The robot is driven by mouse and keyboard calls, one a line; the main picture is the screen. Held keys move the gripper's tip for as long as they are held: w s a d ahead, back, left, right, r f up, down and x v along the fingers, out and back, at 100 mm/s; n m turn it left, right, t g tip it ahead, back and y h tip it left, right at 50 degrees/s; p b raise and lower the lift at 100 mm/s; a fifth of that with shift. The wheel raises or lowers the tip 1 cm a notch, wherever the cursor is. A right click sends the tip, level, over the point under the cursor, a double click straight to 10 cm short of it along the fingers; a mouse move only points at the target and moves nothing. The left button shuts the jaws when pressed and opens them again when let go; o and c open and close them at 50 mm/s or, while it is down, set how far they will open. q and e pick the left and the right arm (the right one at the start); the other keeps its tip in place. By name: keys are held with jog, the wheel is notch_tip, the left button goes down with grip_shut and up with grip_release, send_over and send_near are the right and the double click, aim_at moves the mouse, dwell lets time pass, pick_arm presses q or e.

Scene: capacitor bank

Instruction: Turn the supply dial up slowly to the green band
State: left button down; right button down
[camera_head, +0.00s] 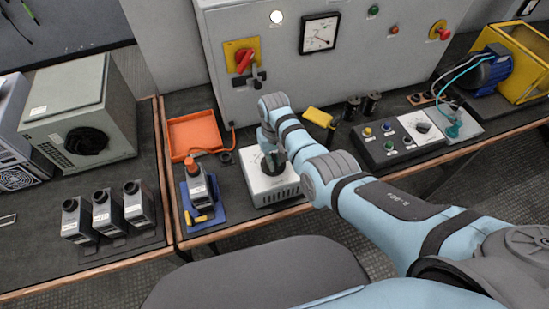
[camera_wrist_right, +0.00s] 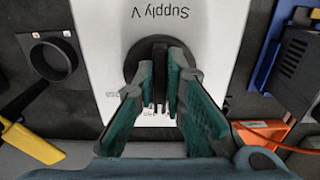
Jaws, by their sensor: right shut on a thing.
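The supply box (camera_head: 285,190) is a white unit with a vented front, standing on the bench below the grey cabinet. Its black dial (camera_wrist_right: 141,62) shows in the right wrist view below the upside-down label "Supply V". My right gripper (camera_head: 270,152) reaches down onto the box from above. In the right wrist view its teal-padded fingers (camera_wrist_right: 160,85) are shut on the dial's raised grip. The fingers cover part of the dial and its scale, and I cannot make out a green band. My left gripper is not in view.
A needle meter (camera_head: 319,33) and a red-handled switch (camera_head: 244,62) are on the cabinet. An orange tray (camera_head: 194,133) and a blue stand (camera_head: 202,197) are left of the box. A yellow-handled tool (camera_head: 319,118) and a black button panel (camera_head: 385,145) are to its right.

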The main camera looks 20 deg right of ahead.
jog(key=c, duration=1.7)
grip_release()
jog(key=shift+o, duration=0.2)
jog(key=shift+r, duration=0.1)
notch_tip(320, 180, up, 12)
